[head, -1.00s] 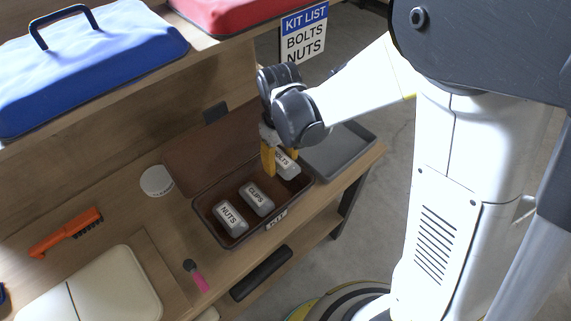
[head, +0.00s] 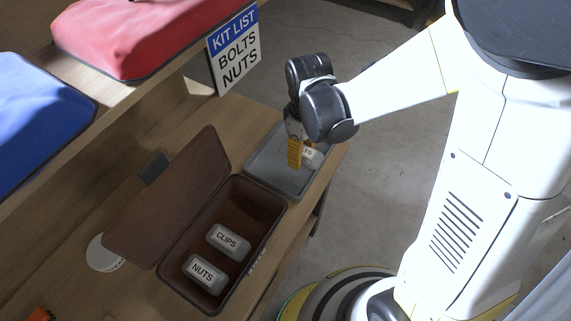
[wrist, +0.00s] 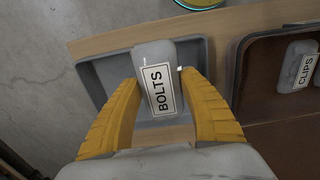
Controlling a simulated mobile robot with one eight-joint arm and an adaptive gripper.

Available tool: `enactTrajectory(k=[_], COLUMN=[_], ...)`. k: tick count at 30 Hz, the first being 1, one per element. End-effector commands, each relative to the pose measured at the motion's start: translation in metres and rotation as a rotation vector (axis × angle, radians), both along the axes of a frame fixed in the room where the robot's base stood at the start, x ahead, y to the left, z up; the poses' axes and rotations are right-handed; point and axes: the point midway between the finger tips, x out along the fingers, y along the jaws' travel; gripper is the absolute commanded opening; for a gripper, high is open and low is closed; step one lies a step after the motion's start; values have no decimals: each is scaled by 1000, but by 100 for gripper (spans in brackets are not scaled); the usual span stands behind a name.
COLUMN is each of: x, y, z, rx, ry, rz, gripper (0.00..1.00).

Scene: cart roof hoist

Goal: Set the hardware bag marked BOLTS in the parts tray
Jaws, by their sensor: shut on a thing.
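The grey hardware bag marked BOLTS (wrist: 155,62) is between the yellow fingers of my gripper (wrist: 158,88) in the wrist view. In the head view my gripper (head: 298,153) is shut on this bag (head: 313,157), whose label is partly hidden by a finger. The bag is over the grey parts tray (head: 262,170); the tray also shows behind it in the wrist view (wrist: 95,80). I cannot tell whether the bag touches the tray floor.
The open brown kit box (head: 172,264) stands beside the tray and holds bags marked CLIPS (head: 228,242) and NUTS (head: 205,272). A kit list sign (head: 234,52) reads BOLTS, NUTS. Red (head: 130,40) and blue (head: 35,115) cases lie on the upper shelf.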

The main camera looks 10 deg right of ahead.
Motion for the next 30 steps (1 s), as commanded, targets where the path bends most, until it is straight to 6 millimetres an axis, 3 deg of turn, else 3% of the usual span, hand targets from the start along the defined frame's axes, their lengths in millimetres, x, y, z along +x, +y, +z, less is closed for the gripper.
enactTrajectory(k=[3, 9, 13, 20, 30], x=[6, 11, 12, 12, 12], y=[28, 52, 54, 54, 53], z=[-21, -33, -40, -74, -76], rx=[0, 0, 0, 0, 0], ry=[0, 0, 0, 0, 0], rz=[4, -1, -2, -2, -3], gripper=[16, 16, 16, 16, 16])
